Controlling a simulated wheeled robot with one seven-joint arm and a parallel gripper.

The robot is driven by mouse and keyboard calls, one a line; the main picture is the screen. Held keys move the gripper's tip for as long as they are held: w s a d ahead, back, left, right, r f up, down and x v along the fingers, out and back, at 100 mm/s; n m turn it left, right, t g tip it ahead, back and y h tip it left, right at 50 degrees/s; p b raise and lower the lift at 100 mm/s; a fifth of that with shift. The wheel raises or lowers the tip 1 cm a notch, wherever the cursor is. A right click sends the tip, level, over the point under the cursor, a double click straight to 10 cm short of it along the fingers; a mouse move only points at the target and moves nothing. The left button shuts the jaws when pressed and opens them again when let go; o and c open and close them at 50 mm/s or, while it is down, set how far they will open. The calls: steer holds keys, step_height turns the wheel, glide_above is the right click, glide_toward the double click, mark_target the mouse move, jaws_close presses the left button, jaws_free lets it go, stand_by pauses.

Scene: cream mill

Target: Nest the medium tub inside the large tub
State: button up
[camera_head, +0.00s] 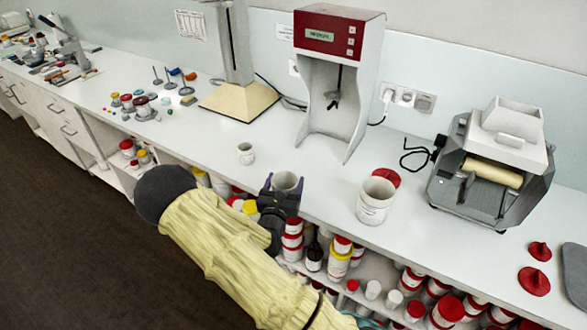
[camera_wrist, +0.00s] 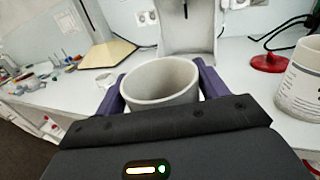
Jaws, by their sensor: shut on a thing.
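The medium tub, a white open-topped tub (camera_wrist: 160,82), is between the two purple fingers of my gripper (camera_wrist: 160,88), which is shut on it. In the head view the same tub (camera_head: 287,181) shows at my gripper (camera_head: 284,190), near the front edge of the counter. The tub looks roughly upright and its inside looks empty. The large tub (camera_head: 374,204), white with a printed label, stands open on the counter to the right, apart from my gripper. It also shows at the right edge of the wrist view (camera_wrist: 301,80). A small tub (camera_head: 246,154) stands to the left.
A red lid (camera_head: 386,177) lies behind the large tub. A red-topped mixer (camera_head: 335,75) stands behind my gripper, and a roller mill (camera_head: 495,165) stands at the right. More red lids (camera_head: 534,281) lie at the front right. Shelves below hold several tubs.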

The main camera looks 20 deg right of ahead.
steer(key=s+a+f+n+t+y+b, duration=0.1)
steer(key=s+a+f+n+y+b, duration=0.1)
steer(key=f, duration=0.7)
steer(key=s+a+f+n+t+y+b, duration=0.1)
steer(key=f+y+b, duration=0.3)
steer(key=f, duration=0.6)
steer(key=s+a+f+n+y+b, duration=0.3)
steer(key=s+f+y+b, duration=0.1)
steer(key=f, duration=0.5)
steer(key=shift+a+f+n+t, duration=0.3)
steer(key=shift+a+t, duration=0.05)
steer(key=shift+t, duration=0.05)
steer(key=shift+s+a, duration=0.1)
steer(key=shift+s, duration=0.1)
